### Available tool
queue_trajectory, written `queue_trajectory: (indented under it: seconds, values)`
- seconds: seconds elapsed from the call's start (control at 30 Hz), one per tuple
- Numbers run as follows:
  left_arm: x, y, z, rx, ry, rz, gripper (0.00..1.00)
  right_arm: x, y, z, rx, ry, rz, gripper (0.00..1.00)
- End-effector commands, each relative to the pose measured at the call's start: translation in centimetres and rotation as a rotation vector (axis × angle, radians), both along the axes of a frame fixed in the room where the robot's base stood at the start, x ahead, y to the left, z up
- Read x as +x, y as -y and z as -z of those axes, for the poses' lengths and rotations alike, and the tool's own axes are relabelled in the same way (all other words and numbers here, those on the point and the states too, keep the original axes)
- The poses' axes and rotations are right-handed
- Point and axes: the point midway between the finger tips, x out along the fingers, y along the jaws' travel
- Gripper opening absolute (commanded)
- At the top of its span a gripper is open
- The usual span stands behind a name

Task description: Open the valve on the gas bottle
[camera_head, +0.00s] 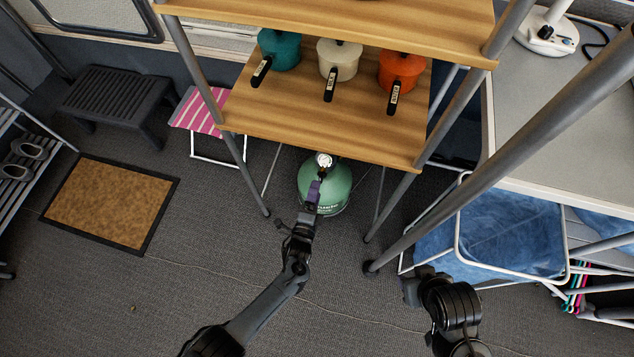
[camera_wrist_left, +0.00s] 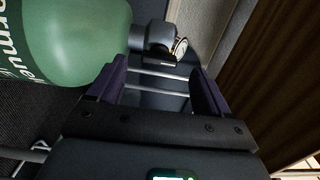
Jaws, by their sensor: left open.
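The green gas bottle (camera_head: 338,184) stands on the floor under the wooden shelf, partly behind my left gripper. Its valve with a round white gauge (camera_head: 323,159) sits on top. My left gripper (camera_head: 314,188), with purple fingers, is in front of the bottle, just below the valve in the picture. In the left wrist view the bottle (camera_wrist_left: 70,38) fills the upper left, and the grey valve (camera_wrist_left: 154,36) lies ahead of the open, empty fingers (camera_wrist_left: 157,82). My right arm's dark end (camera_head: 414,289) is at the lower right; its fingers cannot be made out.
The shelf (camera_head: 320,140) carries teal, cream and orange pots above the bottle. Its grey legs (camera_head: 400,205) stand on both sides. A blue folding chair (camera_head: 510,235) is at the right. A brown doormat (camera_head: 110,203) and open floor are at the left.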

Motion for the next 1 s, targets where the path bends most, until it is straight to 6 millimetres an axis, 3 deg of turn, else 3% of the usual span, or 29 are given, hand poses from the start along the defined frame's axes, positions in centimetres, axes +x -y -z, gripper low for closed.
queue_trajectory:
  seconds: [0.1,0.4,1.0]
  values:
    - [-2.2,-0.5,-0.4,0.0,-0.003,0.001,0.79,0.0,-0.1,-1.7,0.003,0.001,0.002,0.43]
    - [-5.9,-1.4,-0.2,-0.001,0.0,0.0,0.79,0.0,-0.2,-3.4,0.008,0.001,0.005,0.43]
    - [-6.7,-1.6,0.0,0.0,0.0,0.0,0.79,0.0,0.0,-3.5,0.0,0.0,-0.001,0.43]
